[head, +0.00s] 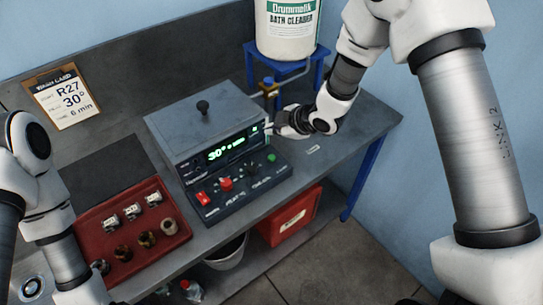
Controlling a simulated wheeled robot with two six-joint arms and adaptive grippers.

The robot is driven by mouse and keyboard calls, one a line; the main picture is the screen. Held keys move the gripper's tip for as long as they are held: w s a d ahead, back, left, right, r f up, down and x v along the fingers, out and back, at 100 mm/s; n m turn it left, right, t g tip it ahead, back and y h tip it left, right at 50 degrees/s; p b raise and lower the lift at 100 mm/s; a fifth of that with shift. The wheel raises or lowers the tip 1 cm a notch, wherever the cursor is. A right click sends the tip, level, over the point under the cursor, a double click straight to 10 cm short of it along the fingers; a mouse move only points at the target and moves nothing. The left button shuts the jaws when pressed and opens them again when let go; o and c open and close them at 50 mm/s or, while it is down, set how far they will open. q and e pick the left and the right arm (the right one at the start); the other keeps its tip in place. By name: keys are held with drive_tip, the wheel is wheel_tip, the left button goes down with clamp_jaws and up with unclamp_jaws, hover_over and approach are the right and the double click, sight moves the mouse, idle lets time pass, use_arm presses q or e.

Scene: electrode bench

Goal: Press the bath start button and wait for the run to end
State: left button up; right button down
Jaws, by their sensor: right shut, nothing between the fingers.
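The bath (195,118) is a grey box with a lidded top and a black knob, standing on the bench. Its lit green display (225,149) reads 30° with smaller marks beside it. The sloping front panel (238,188) carries a lit red switch (202,198), a red button (226,184), a dark knob (250,170) and a green button (271,157). My right gripper (271,129) is shut and empty at the bath's right front corner, above and behind the green button, apart from it. My left arm shows at the left edge; its gripper is out of view.
A red tray (88,222) with several small pieces sits left of the bath. A bath cleaner tub (287,30) stands on a blue stand (318,60) behind. A card (62,97) reads R27, 30°, 6 min. A red bin (290,218) is below.

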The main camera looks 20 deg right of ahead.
drive_tip(key=b, duration=0.6)
hover_over(273, 158)
wheel_tip(273, 158, down, 7)
drive_tip(key=shift+s+f, duration=0.1)
drive_tip(key=shift+f, duration=0.7)
drive_tip(key=shift+r, duration=0.1)
drive_tip(key=shift+f+b, duration=0.45)
drive_tip(key=shift+b, duration=0.05)
drive_tip(key=shift+f+b, duration=0.4)
drive_tip(key=shift+f, duration=0.1)
idle(0.5)
drive_tip(key=shift+r+p, duration=0.75)
drive_tip(key=shift+r, duration=0.2)
